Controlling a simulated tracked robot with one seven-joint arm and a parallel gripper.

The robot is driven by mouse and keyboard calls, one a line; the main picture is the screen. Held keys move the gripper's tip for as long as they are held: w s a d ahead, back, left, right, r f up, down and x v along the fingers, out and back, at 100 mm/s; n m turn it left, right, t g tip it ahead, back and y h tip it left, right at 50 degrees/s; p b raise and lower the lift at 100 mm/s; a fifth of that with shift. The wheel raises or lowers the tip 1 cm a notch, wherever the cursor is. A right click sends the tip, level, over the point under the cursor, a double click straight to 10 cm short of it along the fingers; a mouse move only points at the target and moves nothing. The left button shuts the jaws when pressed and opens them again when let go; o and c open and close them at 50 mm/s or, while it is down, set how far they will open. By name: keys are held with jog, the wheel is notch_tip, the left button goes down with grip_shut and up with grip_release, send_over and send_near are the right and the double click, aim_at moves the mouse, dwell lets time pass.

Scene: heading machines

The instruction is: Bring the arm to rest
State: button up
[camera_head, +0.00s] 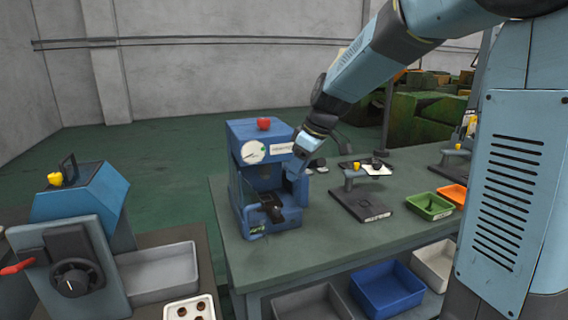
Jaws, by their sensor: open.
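My arm reaches in from the upper right, and its end, my gripper (296,170), is beside the right side of the blue heading machine (247,215) on the green-topped bench (340,249). The fingers are small in this view, and I cannot tell whether they touch the machine. The machine has a round white gauge, a red knob on top and a dark part at its front foot. I see nothing held in the gripper.
A black stand (362,203), a green tray (430,206) and an orange tray (455,195) are on the bench at right. A blue bin (388,289) sits below. Another blue machine (80,215) with a red lever and a grey tray (157,272) stand at left.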

jog(key=s+d+r+m+t+h, duration=0.1)
jog(key=s+d+m, duration=0.5)
jog(key=s, duration=0.7)
jog(key=s+d+r+m+t+h, duration=0.2)
jog(key=s+d+m, duration=0.3)
jog(key=s, duration=0.8)
jog(key=d+r, duration=0.1)
jog(key=d, duration=0.2)
jog(key=shift+s+m+h, duration=0.15)
jog(key=shift+m+h, duration=0.25)
jog(key=shift+c, duration=0.3)
